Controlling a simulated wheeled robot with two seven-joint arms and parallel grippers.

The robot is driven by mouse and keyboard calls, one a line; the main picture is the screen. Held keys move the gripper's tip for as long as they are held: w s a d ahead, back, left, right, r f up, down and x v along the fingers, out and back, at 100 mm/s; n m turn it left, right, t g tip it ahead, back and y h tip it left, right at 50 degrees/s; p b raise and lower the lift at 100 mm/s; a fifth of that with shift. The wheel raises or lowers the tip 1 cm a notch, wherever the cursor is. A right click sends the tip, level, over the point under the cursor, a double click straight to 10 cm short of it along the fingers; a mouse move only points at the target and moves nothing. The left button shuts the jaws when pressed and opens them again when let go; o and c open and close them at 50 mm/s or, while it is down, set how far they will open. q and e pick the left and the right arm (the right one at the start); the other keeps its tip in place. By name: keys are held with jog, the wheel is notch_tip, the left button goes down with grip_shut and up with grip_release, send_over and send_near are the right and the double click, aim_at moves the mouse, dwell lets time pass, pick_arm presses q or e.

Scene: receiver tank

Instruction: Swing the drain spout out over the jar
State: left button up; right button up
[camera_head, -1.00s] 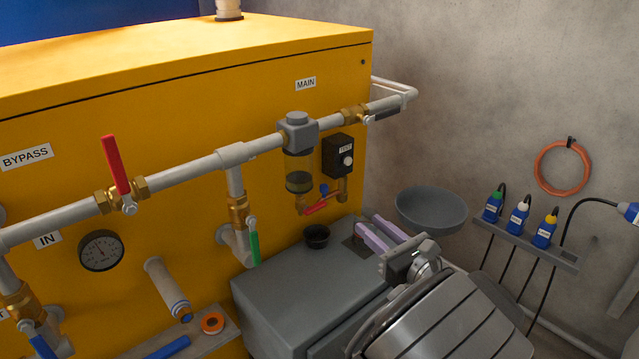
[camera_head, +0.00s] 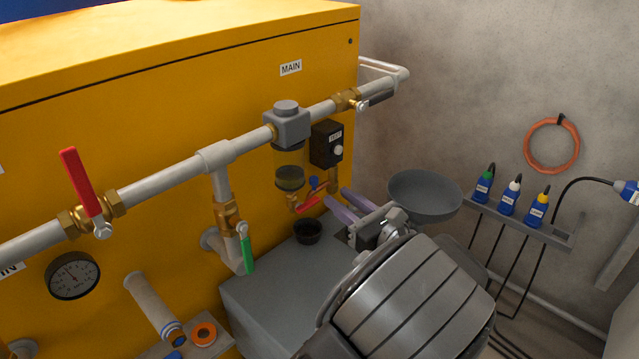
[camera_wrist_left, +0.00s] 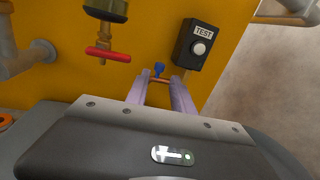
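The drain spout (camera_wrist_left: 164,82) is a thin copper-coloured pipe with a blue knob (camera_wrist_left: 158,69) on it, low on the yellow cabinet. My left gripper (camera_head: 337,197) is open, its two pale purple fingers reaching toward the spout. In the left wrist view my left gripper (camera_wrist_left: 158,84) has the spout at its fingertips, the pipe crossing the gap; contact is unclear. A red-handled drain valve (camera_head: 308,203) hangs under the clear filter bowl (camera_head: 289,172). A small dark open cup (camera_head: 307,231), seemingly the jar, stands on the grey box left of the fingers. My right gripper is out of view.
A black TEST box (camera_head: 326,143) is just above the fingers. A grey dish (camera_head: 425,195) is to their right. A green-handled valve (camera_head: 247,252) hangs left of the cup.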

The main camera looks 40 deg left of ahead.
aim_at(316, 182)
pick_arm(q)
jog(key=b+x, duration=0.1)
jog(key=x, duration=0.5)
jog(key=shift+a+f+b, duration=0.1)
jog(key=shift+a+b, duration=0.2)
jog(key=shift+a, duration=0.05)
jog(key=shift+w+a, duration=0.15)
jog(key=shift+a, duration=0.3)
grip_shut()
dwell(0.8)
